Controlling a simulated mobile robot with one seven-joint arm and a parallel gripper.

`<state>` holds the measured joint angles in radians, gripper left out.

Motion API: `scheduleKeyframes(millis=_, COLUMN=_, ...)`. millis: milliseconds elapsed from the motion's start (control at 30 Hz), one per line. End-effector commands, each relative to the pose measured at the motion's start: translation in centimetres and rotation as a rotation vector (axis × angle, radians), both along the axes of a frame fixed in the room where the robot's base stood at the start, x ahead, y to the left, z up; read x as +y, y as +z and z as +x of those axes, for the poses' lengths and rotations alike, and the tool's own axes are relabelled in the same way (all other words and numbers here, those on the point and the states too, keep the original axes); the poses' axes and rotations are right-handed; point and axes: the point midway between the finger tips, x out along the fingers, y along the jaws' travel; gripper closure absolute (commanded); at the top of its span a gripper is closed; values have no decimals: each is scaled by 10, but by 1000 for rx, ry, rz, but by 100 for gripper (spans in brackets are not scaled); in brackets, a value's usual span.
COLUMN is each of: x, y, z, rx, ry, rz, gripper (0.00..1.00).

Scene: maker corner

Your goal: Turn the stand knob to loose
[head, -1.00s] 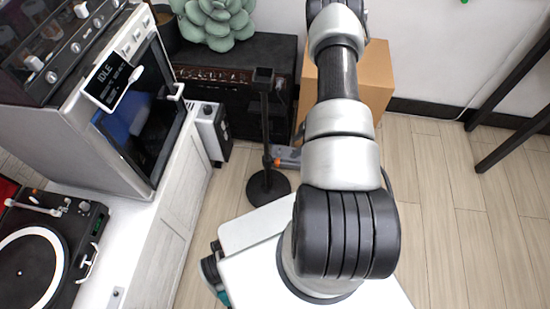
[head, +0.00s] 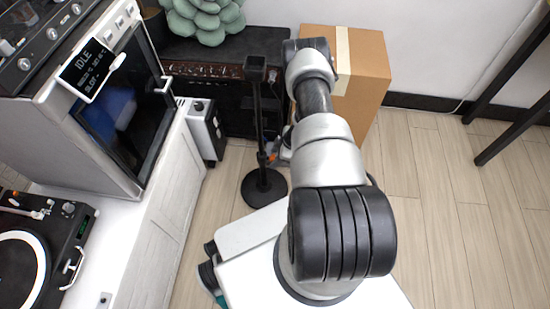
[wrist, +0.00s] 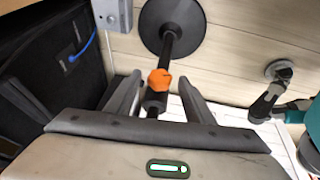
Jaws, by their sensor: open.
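The stand is a black pole (head: 258,112) on a round black base (head: 264,188), upright on the floor in the head view. Its orange knob (wrist: 160,80) shows in the wrist view on the pole, above the base (wrist: 172,25). My gripper (wrist: 160,77) is open, with one finger on each side of the pole near the knob. I cannot tell whether either finger touches it. In the head view my gripper is mostly hidden behind my arm.
A cardboard box (head: 365,75) stands behind my arm. A black cabinet (head: 205,60) with a succulent-shaped cushion (head: 205,18) is behind the stand. A white counter (head: 150,215) with a machine and turntable (head: 20,270) lies left.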

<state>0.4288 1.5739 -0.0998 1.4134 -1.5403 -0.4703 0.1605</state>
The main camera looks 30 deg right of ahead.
Motion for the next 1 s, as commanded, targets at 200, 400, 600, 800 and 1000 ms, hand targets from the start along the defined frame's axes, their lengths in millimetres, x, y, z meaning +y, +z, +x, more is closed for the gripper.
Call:
scheduleKeyframes(millis=200, x=1, y=-2, z=1, rx=0, ry=0, rz=0, gripper=52)
scheduleKeyframes(millis=400, x=0, y=-2, z=1, rx=0, ry=0, rz=0, gripper=70)
scheduleKeyframes(millis=600, x=0, y=-2, z=1, rx=-1, ry=0, rz=0, gripper=93)
scheduleKeyframes(millis=800, x=1, y=1, z=1, rx=-37, ry=-5, rz=-13, gripper=93)
scheduleKeyframes(millis=1000, x=4, y=1, z=-1, rx=-99, ry=-5, rz=-53, gripper=93)
